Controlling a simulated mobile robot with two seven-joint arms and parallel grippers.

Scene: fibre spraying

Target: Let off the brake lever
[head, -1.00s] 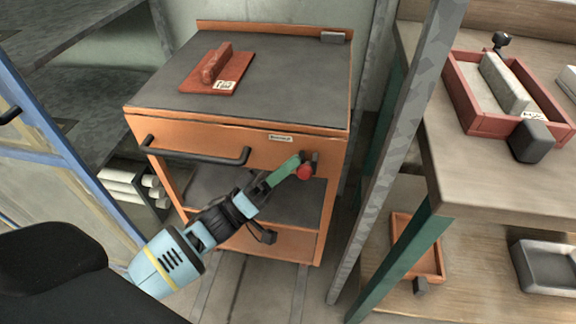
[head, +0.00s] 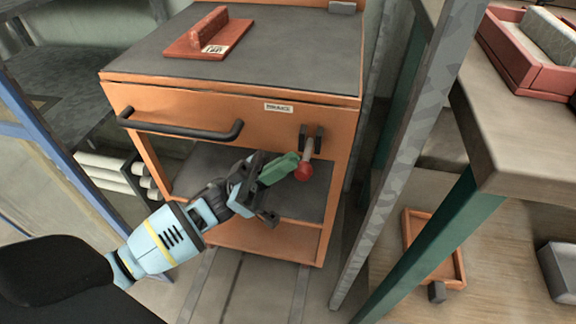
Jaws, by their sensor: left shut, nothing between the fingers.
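The brake lever (head: 307,154) is a pale rod with a red knob (head: 303,172) at its lower end. It hangs down from a dark bracket on the front of the orange cart (head: 230,118), below a small white label. My left gripper (head: 291,166) has green fingers, shut and empty. Their tips are at the left side of the red knob; I cannot tell whether they touch it. My right gripper is out of view.
The cart has a black handle bar (head: 185,130) left of the lever, and a red block on a plate (head: 212,38) lies on its top. A grey post (head: 415,140) and a wooden bench (head: 530,130) stand to the right. A blue frame stands at the left.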

